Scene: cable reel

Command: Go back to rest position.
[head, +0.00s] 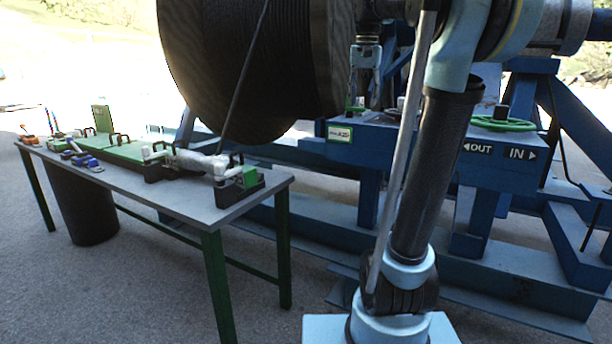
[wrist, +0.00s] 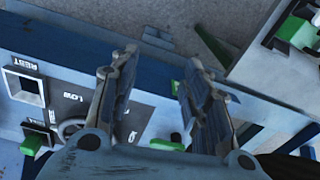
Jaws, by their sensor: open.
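My gripper (wrist: 160,60) is open in the wrist view, its two fingers apart with nothing between them. Below it is the blue machine's control panel (wrist: 62,85), with a square socket under the label REST, a LOW label, a round grey wheel and green handles. In the head view my gripper (head: 367,50) points down just above the blue machine's box (head: 385,140), beside the big cable reel (head: 262,70). My arm rises at the right of the head view and bends over towards the machine, hiding part of the box.
A grey table (head: 215,207) with green legs stands at the left, bearing a green cable fixture (head: 115,150) and small tools. A black bin (head: 80,205) is under it. A dark cable hangs from the reel to the table. A green handwheel (head: 503,124) sits by OUT/IN labels.

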